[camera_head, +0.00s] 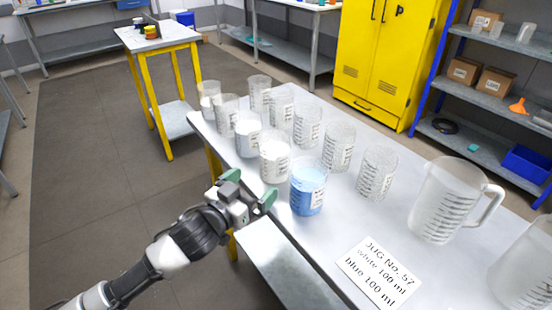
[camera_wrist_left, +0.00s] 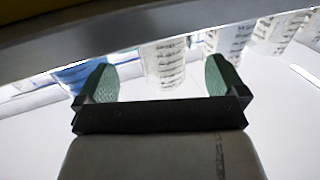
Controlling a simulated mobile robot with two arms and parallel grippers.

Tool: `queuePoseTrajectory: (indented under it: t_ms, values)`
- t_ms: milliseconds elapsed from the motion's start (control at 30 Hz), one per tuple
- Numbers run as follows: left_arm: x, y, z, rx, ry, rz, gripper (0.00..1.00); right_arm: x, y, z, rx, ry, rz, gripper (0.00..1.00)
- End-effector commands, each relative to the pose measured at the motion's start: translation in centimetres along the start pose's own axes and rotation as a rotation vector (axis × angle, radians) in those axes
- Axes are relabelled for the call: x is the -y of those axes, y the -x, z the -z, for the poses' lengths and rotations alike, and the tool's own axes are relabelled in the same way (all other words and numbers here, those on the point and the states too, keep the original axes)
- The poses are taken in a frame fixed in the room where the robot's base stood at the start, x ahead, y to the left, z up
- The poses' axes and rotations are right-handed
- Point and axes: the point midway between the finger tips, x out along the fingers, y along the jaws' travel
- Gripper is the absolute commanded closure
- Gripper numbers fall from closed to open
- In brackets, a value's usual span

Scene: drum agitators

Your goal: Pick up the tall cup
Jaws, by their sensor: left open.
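Several clear graduated cups stand upright in two rows on the light table (camera_head: 330,235); I cannot tell which one is meant by the tall cup. The nearest holds blue liquid (camera_head: 308,187), and a cup with white contents (camera_head: 275,158) stands just behind it. My left gripper (camera_head: 250,188) is open and empty at the table's left edge, beside these two cups and apart from them. In the left wrist view a clear marked cup (camera_wrist_left: 163,68) shows beyond the gap between the green fingertips (camera_wrist_left: 159,79), with blue (camera_wrist_left: 72,78) behind the left finger. My right gripper is out of view.
A large handled jug (camera_head: 445,200) and part of another (camera_head: 525,270) stand at the right. A printed card (camera_head: 380,272) lies at the front. A small yellow-legged table (camera_head: 160,40), yellow cabinet (camera_head: 385,50) and blue-framed shelves (camera_head: 490,90) stand behind. Floor at left is clear.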

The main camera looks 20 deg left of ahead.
Motion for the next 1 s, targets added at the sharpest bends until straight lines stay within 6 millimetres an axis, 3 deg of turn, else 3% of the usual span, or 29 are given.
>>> queuePoseTrajectory:
  t_ms: [100, 367, 567, 700, 1000]
  values:
    - [0.1, -2.0, 0.2, -0.002, -0.001, 0.001, 0.0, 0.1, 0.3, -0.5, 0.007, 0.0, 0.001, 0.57]
    - [0.0, -4.0, 0.3, -0.001, -0.002, 0.001, 0.0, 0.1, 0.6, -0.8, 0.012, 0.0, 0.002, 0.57]
    - [0.1, -6.6, 1.5, -0.002, -0.003, 0.001, 0.0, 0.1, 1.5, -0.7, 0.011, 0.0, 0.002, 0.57]
    - [0.1, -8.3, 1.2, 0.0, -0.002, 0.001, 0.0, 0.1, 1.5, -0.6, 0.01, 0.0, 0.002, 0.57]
    - [0.1, -8.8, 1.1, 0.001, -0.002, 0.0, 0.0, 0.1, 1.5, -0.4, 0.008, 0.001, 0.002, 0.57]
